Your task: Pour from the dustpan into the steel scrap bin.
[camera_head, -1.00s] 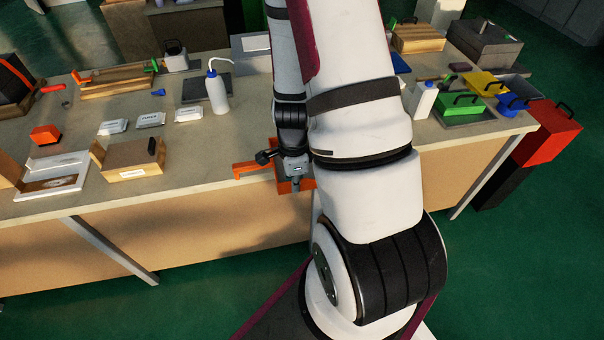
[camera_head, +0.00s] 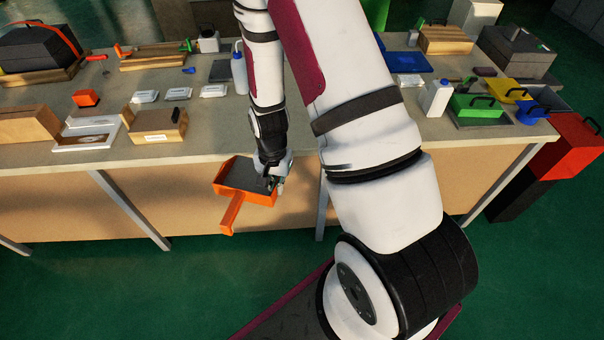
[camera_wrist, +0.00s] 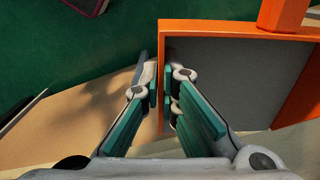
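The orange dustpan (camera_head: 229,209) with a dark grey inside is held in the air just in front of the bench's front edge. Its handle points down and toward me in the head view. My gripper (camera_head: 272,180) holds it at its right side there. In the wrist view, my gripper's teal finger pads (camera_wrist: 160,100) are closed around one orange side wall of the dustpan (camera_wrist: 162,70). The grey floor of the pan shows plain, and I see no clear contents in it. I cannot tell which container, if any in view, is the steel scrap bin.
A red container with a black handle (camera_head: 572,143) stands above a dark one at the bench's right end. Green (camera_head: 476,108), yellow (camera_head: 508,91) and blue handled bins sit on the bench's right. A wooden block (camera_head: 158,126) is near the front edge. Green floor lies before the bench.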

